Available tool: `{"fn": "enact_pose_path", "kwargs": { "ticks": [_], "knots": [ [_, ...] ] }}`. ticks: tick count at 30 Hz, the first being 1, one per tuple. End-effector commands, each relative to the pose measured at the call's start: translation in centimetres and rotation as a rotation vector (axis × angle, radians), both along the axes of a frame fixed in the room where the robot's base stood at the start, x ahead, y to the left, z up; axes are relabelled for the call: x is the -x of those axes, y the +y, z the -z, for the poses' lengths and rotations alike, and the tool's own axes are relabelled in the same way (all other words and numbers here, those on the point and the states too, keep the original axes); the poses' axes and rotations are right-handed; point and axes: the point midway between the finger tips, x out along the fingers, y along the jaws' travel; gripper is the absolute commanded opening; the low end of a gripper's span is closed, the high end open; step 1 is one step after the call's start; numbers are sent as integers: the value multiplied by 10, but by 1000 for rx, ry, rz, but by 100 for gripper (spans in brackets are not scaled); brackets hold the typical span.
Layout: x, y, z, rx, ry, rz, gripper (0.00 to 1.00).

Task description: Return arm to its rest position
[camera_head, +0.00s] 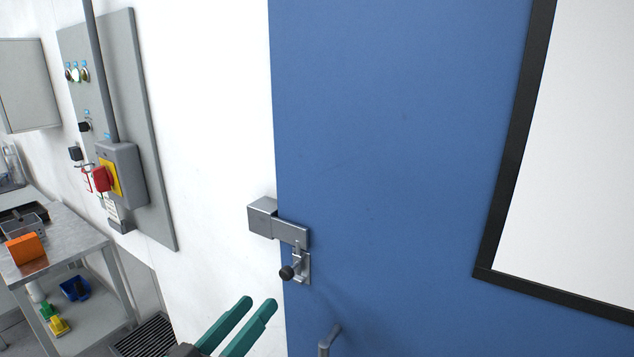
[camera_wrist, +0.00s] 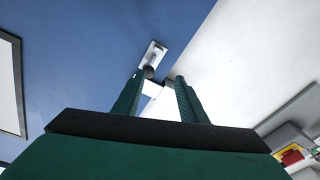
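My gripper (camera_head: 257,312) shows at the bottom of the head view, with two green fingers pointing up and to the right. The fingers stand apart with nothing visible between them in the head view. In the wrist view my gripper (camera_wrist: 158,98) also has its fingers spread, and the door latch appears beyond the fingertips. The metal latch (camera_head: 292,232) with a dark round knob (camera_head: 287,272) sits at the left edge of the blue door (camera_head: 400,130). My gripper is below and left of the knob in the head view, apart from it.
A door handle (camera_head: 328,340) is right of my gripper. A grey control panel (camera_head: 150,150) with a red and yellow switch (camera_head: 104,178) hangs on the white wall. A metal table (camera_head: 70,245) holding an orange bin (camera_head: 24,249) stands at left. A black-framed window (camera_head: 570,150) is at right.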

Motion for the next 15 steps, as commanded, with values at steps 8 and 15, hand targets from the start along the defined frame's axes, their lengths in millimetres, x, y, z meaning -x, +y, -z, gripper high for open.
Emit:
{"fn": "enact_pose_path", "kwargs": {
  "ticks": [8,15],
  "knots": [
    [-19,-12,80,184,41,-141,38],
    [-11,-23,155,253,97,-282,38]
  ]
}}
